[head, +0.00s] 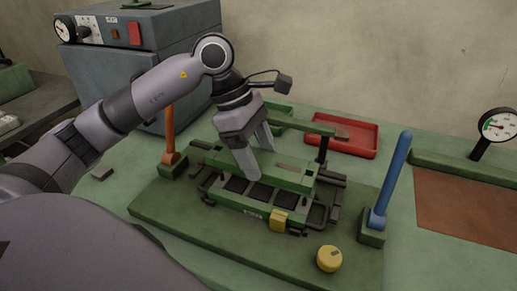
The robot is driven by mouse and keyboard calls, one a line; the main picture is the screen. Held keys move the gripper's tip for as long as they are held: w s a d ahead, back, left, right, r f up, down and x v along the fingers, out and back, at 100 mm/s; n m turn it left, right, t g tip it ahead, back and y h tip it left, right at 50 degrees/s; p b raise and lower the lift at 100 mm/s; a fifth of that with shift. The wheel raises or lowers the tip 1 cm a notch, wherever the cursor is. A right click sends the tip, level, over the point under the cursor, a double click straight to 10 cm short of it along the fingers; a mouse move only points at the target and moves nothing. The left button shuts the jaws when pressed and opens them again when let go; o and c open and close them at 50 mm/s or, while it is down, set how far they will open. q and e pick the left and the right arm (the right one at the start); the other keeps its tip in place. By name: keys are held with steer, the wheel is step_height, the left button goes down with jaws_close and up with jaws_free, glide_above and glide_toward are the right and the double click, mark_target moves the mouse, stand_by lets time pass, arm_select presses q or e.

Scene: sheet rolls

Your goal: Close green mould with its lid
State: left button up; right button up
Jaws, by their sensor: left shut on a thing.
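The green mould (262,208) sits on a green base board, with a row of dark cavities showing along its front. A long green plate that looks like its lid (292,180) lies over the rear part of the mould. The front strip of cavities is uncovered. My left gripper (260,164) reaches down from above, shut on the lid with one finger in front and one behind. The lid's contact with the mould is hidden, so I cannot tell whether it touches. My right gripper is not in view.
An orange lever (170,130) stands left of the mould and a blue lever (391,180) right. A yellow knob (329,258) is at the front. A red tray (342,137) lies behind. A grey cabinet (115,80) is back left; a gauge (497,125) is at right.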

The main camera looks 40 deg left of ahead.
arm_select(q)
steer(key=shift+f+b, duration=0.4)
steer(key=shift+f, duration=0.3)
steer(key=shift+f+b, duration=0.65)
steer(key=shift+f, duration=0.25)
steer(key=shift+f+b, duration=1.45)
steer(key=shift+f, duration=0.15)
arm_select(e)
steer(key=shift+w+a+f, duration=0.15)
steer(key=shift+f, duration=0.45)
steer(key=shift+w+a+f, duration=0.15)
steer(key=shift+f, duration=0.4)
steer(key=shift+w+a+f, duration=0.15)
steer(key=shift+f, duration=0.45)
arm_select(q)
steer(key=o, duration=1.8)
steer(key=shift+f, duration=0.15)
steer(key=shift+p+v, duration=0.3)
steer(key=shift+v, duration=3.35)
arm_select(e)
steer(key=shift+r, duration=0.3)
